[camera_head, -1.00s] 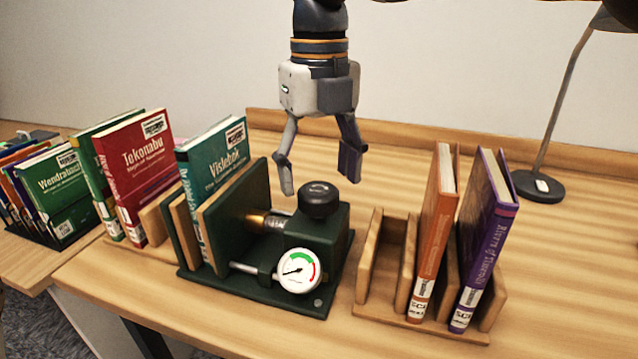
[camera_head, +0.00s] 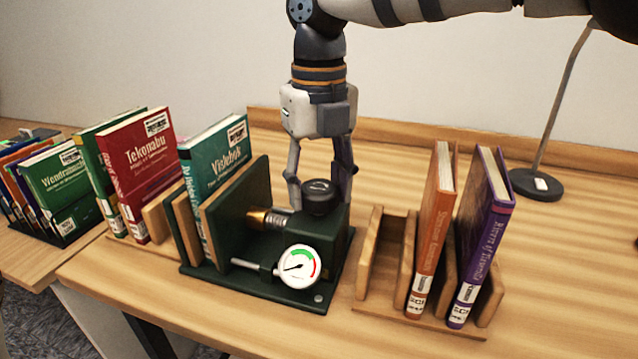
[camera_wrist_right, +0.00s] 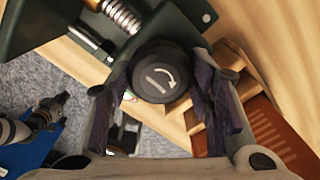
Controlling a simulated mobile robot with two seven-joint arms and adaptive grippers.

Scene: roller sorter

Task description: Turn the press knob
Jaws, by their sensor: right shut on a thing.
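The press knob (camera_head: 321,196) is a black round knob on top of the dark green press (camera_head: 325,238). My right gripper (camera_head: 320,190) points down over it, with one finger on each side, shut on the knob. In the right wrist view the knob (camera_wrist_right: 162,72) sits between the two dark finger pads and shows a white curved arrow on its top. The press has a round gauge (camera_head: 299,267), its needle pointing left, a brass-coloured screw (camera_head: 268,220) and a green plate. A teal book (camera_head: 215,165) stands behind that plate.
A wooden rack (camera_head: 372,297) holds an orange book (camera_head: 431,230) and a purple book (camera_head: 482,240) to the right of the press. Red and green books stand to the left. A lamp base (camera_head: 536,185) is at the back right.

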